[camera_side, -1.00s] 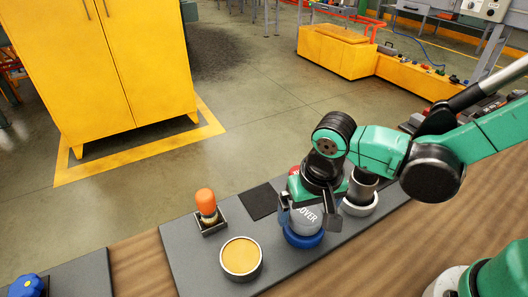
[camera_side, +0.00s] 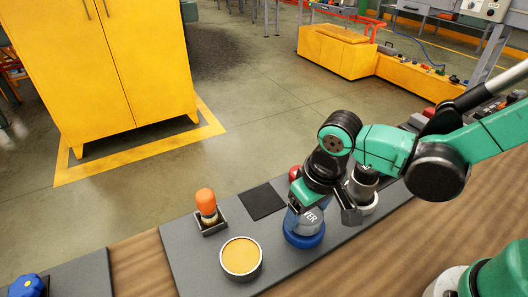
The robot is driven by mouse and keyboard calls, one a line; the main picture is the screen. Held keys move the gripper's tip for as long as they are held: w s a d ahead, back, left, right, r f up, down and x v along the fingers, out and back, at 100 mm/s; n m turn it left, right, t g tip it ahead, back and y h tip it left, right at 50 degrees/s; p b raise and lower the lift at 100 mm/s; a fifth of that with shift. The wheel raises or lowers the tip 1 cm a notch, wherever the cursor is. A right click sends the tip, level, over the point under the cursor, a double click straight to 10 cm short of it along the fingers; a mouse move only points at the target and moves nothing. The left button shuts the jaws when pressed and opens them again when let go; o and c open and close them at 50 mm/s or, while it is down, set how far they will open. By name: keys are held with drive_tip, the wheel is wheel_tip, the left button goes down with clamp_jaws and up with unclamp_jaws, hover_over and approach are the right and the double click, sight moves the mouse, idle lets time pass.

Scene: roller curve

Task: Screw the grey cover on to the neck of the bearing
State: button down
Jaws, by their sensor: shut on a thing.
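The grey cover (camera_side: 312,218), with white lettering, stands upright on a blue round part (camera_side: 304,239), which I take to be the bearing, on the dark grey board. The neck is hidden, so I cannot tell how far down the cover sits. My gripper (camera_side: 322,204) points down from above and is shut on the cover. One finger shows at the cover's right, and the other is partly hidden at its left. The top of the cover is hidden by my gripper.
The dark grey board (camera_side: 205,267) also carries a round tin with a yellow-orange top (camera_side: 240,256), an orange-topped piece in a small tray (camera_side: 206,204), and a black square pad (camera_side: 262,202). A grey cylinder on a pale ring (camera_side: 367,188) stands close right of my gripper. A red part (camera_side: 294,173) shows behind.

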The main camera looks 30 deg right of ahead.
drive_tip(key=m+h, duration=0.1)
drive_tip(key=m, duration=0.5)
drive_tip(key=shift+d+m, duration=0.15)
drive_tip(key=shift+m, duration=0.15)
drive_tip(key=m+g, duration=0.1)
drive_tip(key=m, duration=0.5)
drive_tip(key=shift+h, duration=0.4)
drive_tip(key=shift+m, duration=0.8)
drive_tip(key=c, duration=1.5)
unclamp_jaws()
drive_tip(key=m+g, duration=0.1)
drive_tip(key=m, duration=0.4)
drive_tip(key=shift+m, duration=0.3)
drive_tip(key=shift+s+m, duration=0.1)
drive_tip(key=shift+m, duration=0.8)
clamp_jaws()
